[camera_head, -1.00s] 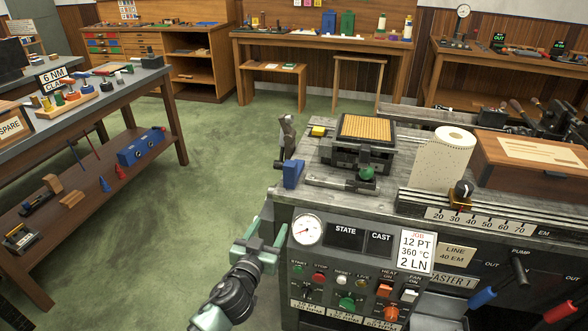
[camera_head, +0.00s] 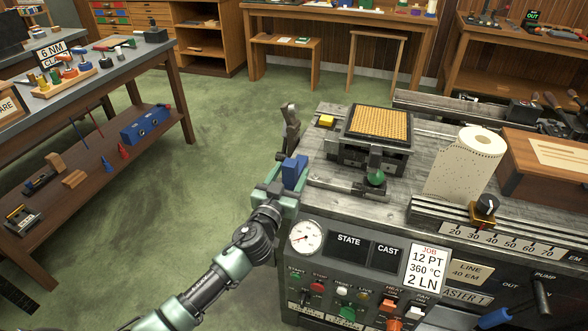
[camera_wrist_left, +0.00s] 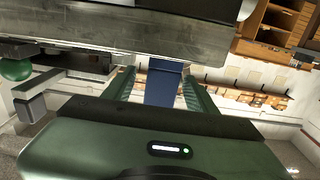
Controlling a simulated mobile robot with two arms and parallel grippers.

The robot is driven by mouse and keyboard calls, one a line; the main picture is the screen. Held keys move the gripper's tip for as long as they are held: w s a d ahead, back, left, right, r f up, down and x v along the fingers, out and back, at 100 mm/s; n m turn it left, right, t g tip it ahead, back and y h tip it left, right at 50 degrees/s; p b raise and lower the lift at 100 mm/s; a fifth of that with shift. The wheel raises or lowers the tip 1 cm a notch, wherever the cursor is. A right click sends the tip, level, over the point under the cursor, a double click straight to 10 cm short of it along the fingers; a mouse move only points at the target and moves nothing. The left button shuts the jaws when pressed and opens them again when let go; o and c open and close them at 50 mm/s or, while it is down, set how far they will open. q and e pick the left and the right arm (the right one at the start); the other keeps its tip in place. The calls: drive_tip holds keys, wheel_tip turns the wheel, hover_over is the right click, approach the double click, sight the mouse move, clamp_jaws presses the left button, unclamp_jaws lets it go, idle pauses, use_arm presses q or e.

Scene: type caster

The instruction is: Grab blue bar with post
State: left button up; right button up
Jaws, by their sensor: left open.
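The blue bar (camera_head: 294,171) stands at the left front corner of the machine bench, and its post is not clear to me in these views. My left gripper (camera_head: 282,190) is open at the bar, just in front of it in the head view. In the left wrist view the blue bar (camera_wrist_left: 163,82) lies between the two green fingers of my left gripper (camera_wrist_left: 158,92), with small gaps beside it. My right gripper is not in view.
The machine's front panel (camera_head: 350,262) with gauge and switches is right of my left arm. A grey metal lever (camera_head: 291,130) stands just behind the bar. A green knob (camera_head: 376,178) and a yellow block (camera_head: 326,121) are on the bench. Open green floor lies left.

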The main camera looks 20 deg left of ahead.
use_arm(q)
drive_tip(key=w, duration=0.3)
drive_tip(key=shift+w+f, duration=0.1)
drive_tip(key=shift+w, duration=0.65)
clamp_jaws()
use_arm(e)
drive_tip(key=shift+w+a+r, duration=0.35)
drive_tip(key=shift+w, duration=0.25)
